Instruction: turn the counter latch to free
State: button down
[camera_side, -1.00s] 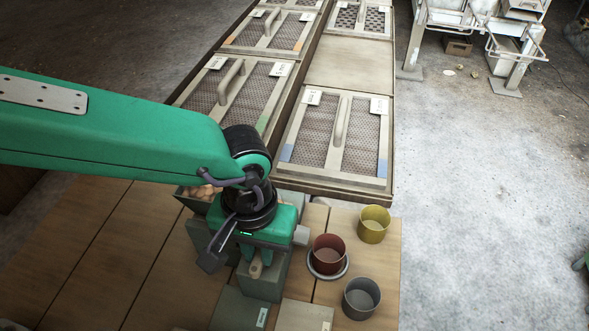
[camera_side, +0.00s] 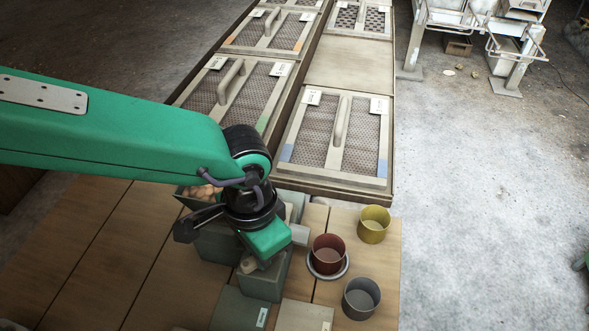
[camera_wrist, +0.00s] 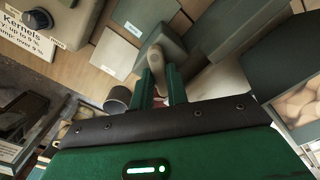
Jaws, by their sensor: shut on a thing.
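The counter latch, a small beige lever, shows between my fingers in the wrist view (camera_wrist: 156,55). In the side view only its pale end (camera_side: 247,265) shows, on top of a grey-green box (camera_side: 262,288). My gripper (camera_wrist: 162,82) is shut on the lever, with a green finger on each side of it. In the side view my gripper (camera_side: 265,258) is low over the box and hides most of the latch. Its lock markings are not visible.
To the right stand a red cup (camera_side: 327,255) on a saucer, a yellow cup (camera_side: 373,224) and a grey cup (camera_side: 361,298). A bin of round brown things (camera_side: 199,191) is behind. Framed mesh panels (camera_side: 335,140) lie beyond.

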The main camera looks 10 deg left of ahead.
jog(key=m, duration=0.5)
jog(key=shift+m, duration=0.4)
jog(key=m, duration=0.4)
jog(key=shift+m, duration=0.4)
jog(key=c, duration=1.4)
grip_release()
jog(key=shift+r, duration=0.15)
jog(key=shift+r, duration=3.8)
